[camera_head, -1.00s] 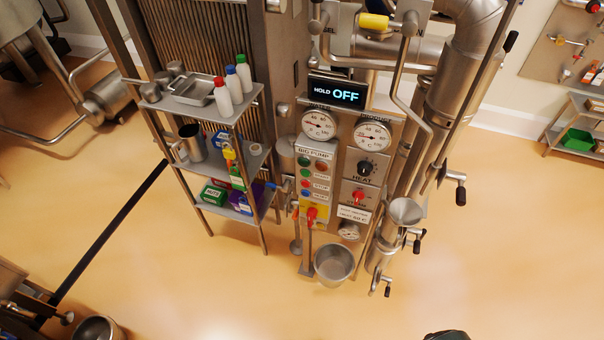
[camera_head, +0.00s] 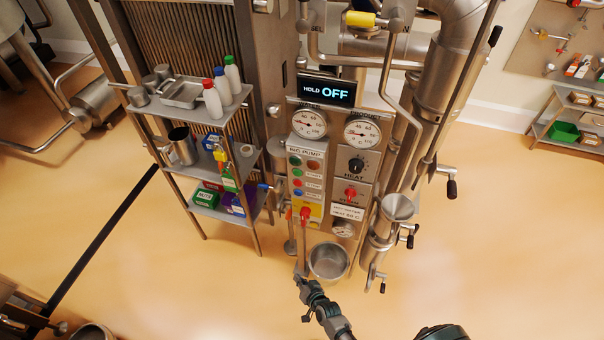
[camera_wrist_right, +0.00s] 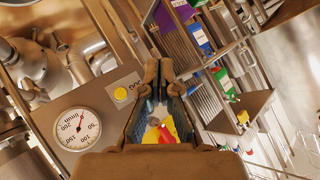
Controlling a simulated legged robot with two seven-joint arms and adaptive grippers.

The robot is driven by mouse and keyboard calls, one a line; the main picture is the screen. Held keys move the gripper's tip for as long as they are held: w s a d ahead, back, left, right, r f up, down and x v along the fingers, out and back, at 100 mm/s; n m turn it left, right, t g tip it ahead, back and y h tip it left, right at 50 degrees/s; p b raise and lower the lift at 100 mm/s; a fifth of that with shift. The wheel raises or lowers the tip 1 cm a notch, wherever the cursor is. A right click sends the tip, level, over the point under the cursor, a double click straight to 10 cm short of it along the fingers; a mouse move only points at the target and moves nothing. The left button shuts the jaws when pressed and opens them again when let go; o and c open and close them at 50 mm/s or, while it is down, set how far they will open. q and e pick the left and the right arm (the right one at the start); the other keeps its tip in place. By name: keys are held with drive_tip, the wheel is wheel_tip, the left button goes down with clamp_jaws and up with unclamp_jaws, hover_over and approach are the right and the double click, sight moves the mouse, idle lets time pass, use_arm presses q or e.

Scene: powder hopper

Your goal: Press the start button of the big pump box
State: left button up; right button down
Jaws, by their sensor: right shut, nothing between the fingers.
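The big pump box (camera_head: 290,207) stands on the machine's front, under the label BIG PUMP. Its upper row has a green and a red round piece. Below them are a green button (camera_head: 297,172), a red button (camera_head: 297,183) and a blue one (camera_head: 297,194), with small labels too blurred to read surely. A red knob (camera_head: 305,213) on yellow sits at the bottom. My right gripper (camera_head: 300,279) is shut and empty, below the box in the picture and apart from the buttons. In the right wrist view my gripper (camera_wrist_right: 160,100) has red and yellow parts behind it.
The display (camera_head: 327,92) reads HOLD OFF. A metal shelf (camera_head: 243,93) with bottles and boxes stands left of the box. Gauges and a heat knob (camera_head: 356,165) are close on the right. A steel bucket (camera_head: 328,262) is below. Floor is clear in front.

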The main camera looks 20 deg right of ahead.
sight(297, 173)
drive_tip(key=w+r+m+t, duration=0.2)
drive_tip(key=w+r+t, duration=0.1)
drive_tip(key=r, duration=0.9)
drive_tip(key=w+r+m+t, duration=0.2)
drive_tip(key=w+r+t, duration=0.1)
drive_tip(key=r, duration=1)
drive_tip(key=w+r+m+t, duration=0.2)
drive_tip(key=w+r+t, duration=0.1)
drive_tip(key=r, duration=0.9)
use_arm(q)
drive_tip(key=shift+a+f+b, duration=1.15)
drive_tip(key=shift+a+f, duration=0.25)
use_arm(e)
drive_tip(key=w+d, duration=0.4)
drive_tip(key=w, duration=0.3)
drive_tip(key=shift+y, duration=0.3)
